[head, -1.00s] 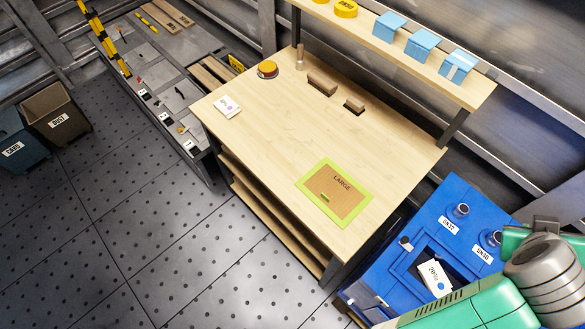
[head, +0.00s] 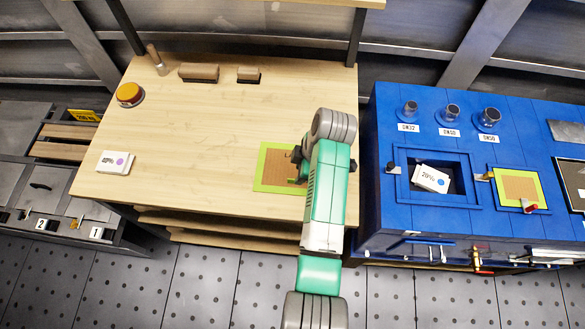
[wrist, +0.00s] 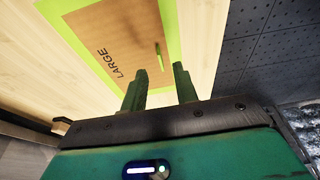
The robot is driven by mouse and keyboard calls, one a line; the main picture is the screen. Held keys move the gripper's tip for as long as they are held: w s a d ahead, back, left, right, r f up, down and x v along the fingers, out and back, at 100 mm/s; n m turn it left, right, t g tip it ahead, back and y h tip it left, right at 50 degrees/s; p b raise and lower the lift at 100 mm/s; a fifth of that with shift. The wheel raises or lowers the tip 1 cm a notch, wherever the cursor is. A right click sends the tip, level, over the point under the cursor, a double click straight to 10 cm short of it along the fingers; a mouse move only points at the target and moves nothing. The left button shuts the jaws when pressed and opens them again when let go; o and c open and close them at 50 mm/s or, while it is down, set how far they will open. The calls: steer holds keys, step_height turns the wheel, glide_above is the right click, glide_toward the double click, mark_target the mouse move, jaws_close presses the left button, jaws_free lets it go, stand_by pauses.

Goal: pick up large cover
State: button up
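The large cover (head: 277,170) is a flat brown panel marked LARGE, lying in a lime-green border near the right front of the wooden table. My arm hides its right part in the head view. In the wrist view the cover (wrist: 115,45) shows its lettering and a slim green handle (wrist: 158,55) standing on it. My gripper (wrist: 158,80) is open and empty, its two green fingers apart, with the handle seen beyond the gap between them. In the head view my gripper (head: 297,166) is over the cover's right side; whether it touches the cover cannot be told.
A blue cabinet (head: 420,215) stands right of the table, with an open recess holding a white labelled box (head: 431,179) and a smaller lime-bordered brown panel (head: 519,187). An orange button (head: 129,94), a white card (head: 115,162) and wooden blocks (head: 199,72) sit elsewhere on the table. Its middle is clear.

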mark_target(294, 179)
steer(key=b+x, duration=0.1)
steer(key=x, duration=0.4)
steer(key=shift+a+b, duration=0.1)
steer(key=shift+b, duration=0.2)
jaws_close()
steer(key=shift+r+p, duration=0.3)
steer(key=shift+r, duration=0.2)
steer(key=r, duration=0.1)
steer(key=r+p, duration=0.1)
steer(key=r, duration=0.1)
steer(key=shift+s, duration=0.25)
steer(key=s+d+p, duration=0.1)
steer(key=s+d, duration=0.3)
steer(key=s, duration=0.2)
steer(key=s+d+r+p, duration=0.1)
steer(key=s+d+p, duration=0.1)
steer(key=s+d, duration=0.2)
steer(key=s, duration=0.3)
steer(key=shift+s, duration=0.2)
